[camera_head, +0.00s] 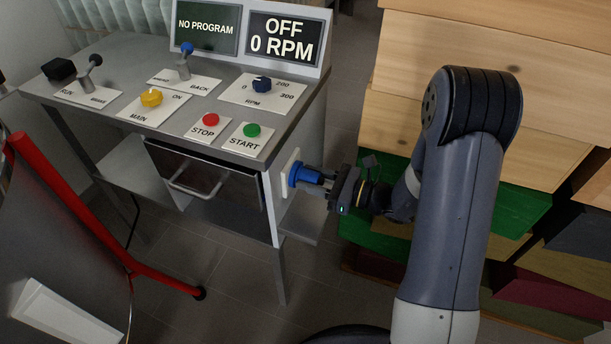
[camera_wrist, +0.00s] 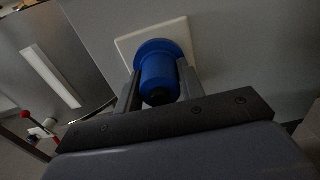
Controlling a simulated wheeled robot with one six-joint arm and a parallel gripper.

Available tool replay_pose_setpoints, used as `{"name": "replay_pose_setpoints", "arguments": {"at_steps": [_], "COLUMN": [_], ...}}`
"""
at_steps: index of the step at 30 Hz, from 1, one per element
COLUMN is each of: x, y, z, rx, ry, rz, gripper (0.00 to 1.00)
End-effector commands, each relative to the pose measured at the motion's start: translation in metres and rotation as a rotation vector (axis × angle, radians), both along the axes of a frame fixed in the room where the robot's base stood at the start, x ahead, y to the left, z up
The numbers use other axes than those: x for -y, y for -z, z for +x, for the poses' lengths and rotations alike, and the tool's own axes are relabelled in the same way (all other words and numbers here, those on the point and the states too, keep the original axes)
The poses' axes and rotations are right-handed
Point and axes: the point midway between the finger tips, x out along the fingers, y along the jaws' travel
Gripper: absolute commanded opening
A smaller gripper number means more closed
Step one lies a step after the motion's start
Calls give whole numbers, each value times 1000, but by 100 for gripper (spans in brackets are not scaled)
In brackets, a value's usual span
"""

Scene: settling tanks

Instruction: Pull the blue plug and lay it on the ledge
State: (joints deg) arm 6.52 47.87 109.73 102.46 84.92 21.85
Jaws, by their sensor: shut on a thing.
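The blue plug (camera_head: 304,174) is at a white socket plate (camera_head: 289,176) on the right side of the grey control desk. In the wrist view the plug (camera_wrist: 159,75) stands against the socket plate (camera_wrist: 126,43), its wide collar close to it; I cannot tell how deep it sits. My gripper (camera_head: 326,181) reaches it from the right and is shut on the plug, with one finger on each side in the wrist view (camera_wrist: 160,85). The ledge is not clearly identifiable; a low grey shelf (camera_head: 305,222) juts out below the socket.
The desk top (camera_head: 115,65) carries levers, a yellow knob (camera_head: 151,97), a red stop button (camera_head: 211,119) and a green start button (camera_head: 252,130). The screen (camera_head: 284,38) reads OFF, 0 RPM. Wooden drawers (camera_head: 560,90) stand behind my arm. A red-framed thing (camera_head: 70,190) is at left.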

Motion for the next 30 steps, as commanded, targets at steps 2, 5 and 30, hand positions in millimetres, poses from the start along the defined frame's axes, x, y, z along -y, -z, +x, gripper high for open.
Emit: {"name": "replay_pose_setpoints", "arguments": {"at_steps": [2,5,30], "x": [0,0,25], "y": [0,0,0], "z": [0,0,-9], "rx": [0,0,0], "ry": [0,0,1], "rz": [0,0,0], "gripper": [15,7,0]}}
